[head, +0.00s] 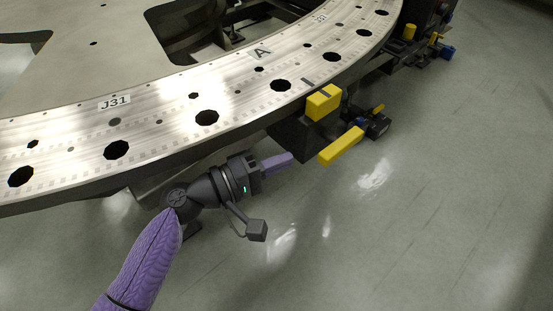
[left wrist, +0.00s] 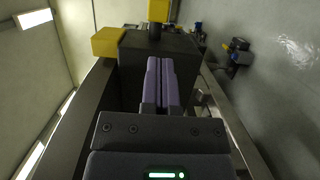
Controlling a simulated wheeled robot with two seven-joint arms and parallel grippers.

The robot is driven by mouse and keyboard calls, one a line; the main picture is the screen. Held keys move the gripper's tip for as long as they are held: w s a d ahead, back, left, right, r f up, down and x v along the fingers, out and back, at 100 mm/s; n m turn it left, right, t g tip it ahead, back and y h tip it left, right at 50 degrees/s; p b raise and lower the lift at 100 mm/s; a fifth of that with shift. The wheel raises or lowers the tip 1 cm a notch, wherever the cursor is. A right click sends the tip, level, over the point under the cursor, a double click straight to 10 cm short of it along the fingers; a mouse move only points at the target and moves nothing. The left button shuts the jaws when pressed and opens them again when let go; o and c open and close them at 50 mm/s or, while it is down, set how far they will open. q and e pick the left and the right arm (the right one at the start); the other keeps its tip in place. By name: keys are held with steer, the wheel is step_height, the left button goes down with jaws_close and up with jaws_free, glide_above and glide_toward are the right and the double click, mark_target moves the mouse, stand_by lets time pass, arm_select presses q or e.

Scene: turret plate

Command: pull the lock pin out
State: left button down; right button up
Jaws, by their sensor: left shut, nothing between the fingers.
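A dark block (head: 296,138) sits at the rim of the metal turret plate (head: 232,92), with a yellow block (head: 323,103) on its upper part. A yellow bar (head: 341,147) sticks out near it; I take it for the lock pin's handle, but cannot be sure. In the left wrist view, a yellow piece (left wrist: 158,10) on a short dark stem stands beyond the dark block (left wrist: 180,46), with the yellow block (left wrist: 108,42) at left. My left gripper (head: 290,158) is shut and empty, its purple fingers (left wrist: 160,62) pointing toward the bar, with a gap between. My right gripper is not in view.
A dark device with a yellow top (head: 377,125) is just right of the bar. More yellow and blue fittings (head: 446,51) are farther along the rim. The shiny floor (head: 430,200) at right is clear.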

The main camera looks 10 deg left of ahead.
mark_target(324, 165)
arm_select(q)
steer(key=x, duration=0.6)
steer(key=shift+d+b, duration=0.1)
steer(key=shift+b, duration=0.2)
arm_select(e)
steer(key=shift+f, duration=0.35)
arm_select(q)
steer(key=shift+s+d+p, duration=0.35)
steer(key=shift+s+d, duration=0.2)
steer(key=shift+d, duration=0.25)
steer(key=shift+s+d+p, duration=0.3)
steer(key=shift+s+d, duration=0.25)
steer(key=shift+d, duration=0.2)
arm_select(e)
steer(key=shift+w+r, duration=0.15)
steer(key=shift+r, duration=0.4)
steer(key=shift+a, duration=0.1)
